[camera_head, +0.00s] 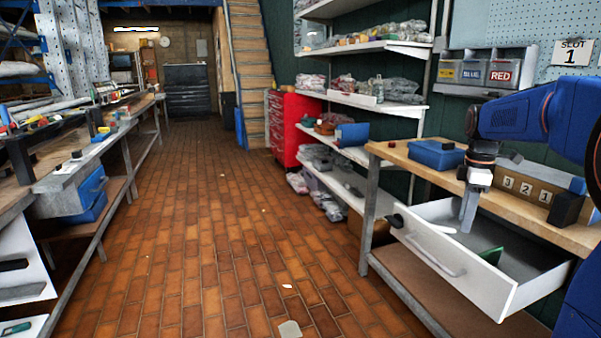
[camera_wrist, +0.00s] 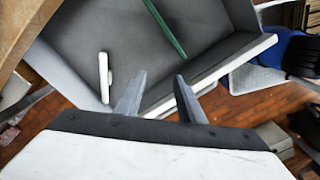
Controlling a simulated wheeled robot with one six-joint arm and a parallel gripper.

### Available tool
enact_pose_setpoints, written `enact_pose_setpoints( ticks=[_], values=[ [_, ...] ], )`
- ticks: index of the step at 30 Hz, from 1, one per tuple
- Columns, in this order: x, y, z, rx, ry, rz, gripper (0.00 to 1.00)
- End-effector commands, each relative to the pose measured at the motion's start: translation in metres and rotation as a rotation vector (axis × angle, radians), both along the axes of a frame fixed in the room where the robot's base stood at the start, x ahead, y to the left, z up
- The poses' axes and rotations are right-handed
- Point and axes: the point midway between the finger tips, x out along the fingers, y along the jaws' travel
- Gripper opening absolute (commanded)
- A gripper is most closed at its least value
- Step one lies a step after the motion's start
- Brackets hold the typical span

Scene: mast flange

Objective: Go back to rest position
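My gripper (camera_head: 468,212) points down over the open white drawer (camera_head: 455,262) under the wooden workbench. In the wrist view its two fingers (camera_wrist: 158,92) are apart with nothing between them, above the drawer's front part. A thin green item (camera_head: 491,255) lies in the drawer; it also shows in the wrist view (camera_wrist: 165,28). A small white item (camera_wrist: 104,77) is inside the drawer, left of the fingers. My blue arm reaches in from the right in the head view.
The workbench top (camera_head: 520,212) carries a blue box (camera_head: 436,154), a number block (camera_head: 527,187) and a dark block (camera_head: 566,208). Labelled bins (camera_head: 487,70) hang above. A red cabinet (camera_head: 291,127) and shelves stand behind. The tiled floor aisle (camera_head: 210,220) is mostly clear.

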Motion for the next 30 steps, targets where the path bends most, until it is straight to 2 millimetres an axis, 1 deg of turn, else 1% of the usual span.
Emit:
enact_pose_setpoints(
  ticks=[8,17,20,23,30],
  values=[
    [-0.014,0.012,0.003,-0.004,-0.019,-0.049,0.35],
    [-0.041,0.033,0.006,-0.010,-0.055,-0.146,0.35],
    [-0.055,0.043,0.006,-0.011,-0.072,-0.193,0.35],
    [-0.073,0.055,0.007,-0.009,-0.097,-0.254,0.35],
    [-0.133,0.090,-0.003,0.010,-0.174,-0.457,0.35]
  ],
)
